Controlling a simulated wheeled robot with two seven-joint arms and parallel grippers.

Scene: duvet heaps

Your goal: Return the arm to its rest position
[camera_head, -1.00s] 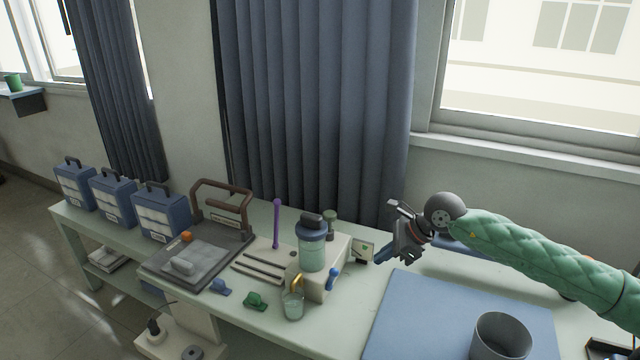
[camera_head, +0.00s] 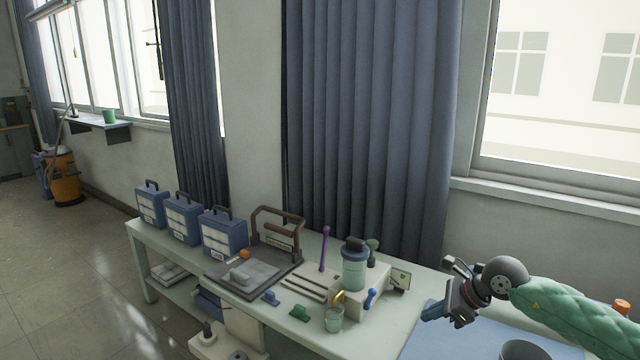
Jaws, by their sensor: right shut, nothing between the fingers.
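My right arm, in a green quilted sleeve (camera_head: 575,318), comes in from the right edge of the head view. My right gripper (camera_head: 432,313) is shut and empty above the table, over the left edge of the blue mat (camera_head: 428,345). My left gripper and left arm are not in view.
The table (camera_head: 375,334) holds a jar with a blue lid (camera_head: 354,268), a glass (camera_head: 334,319), a grey tray device (camera_head: 228,284) and blue cases (camera_head: 222,236). A grey pot (camera_head: 520,349) stands at the lower right. A curtain (camera_head: 370,130) hangs behind.

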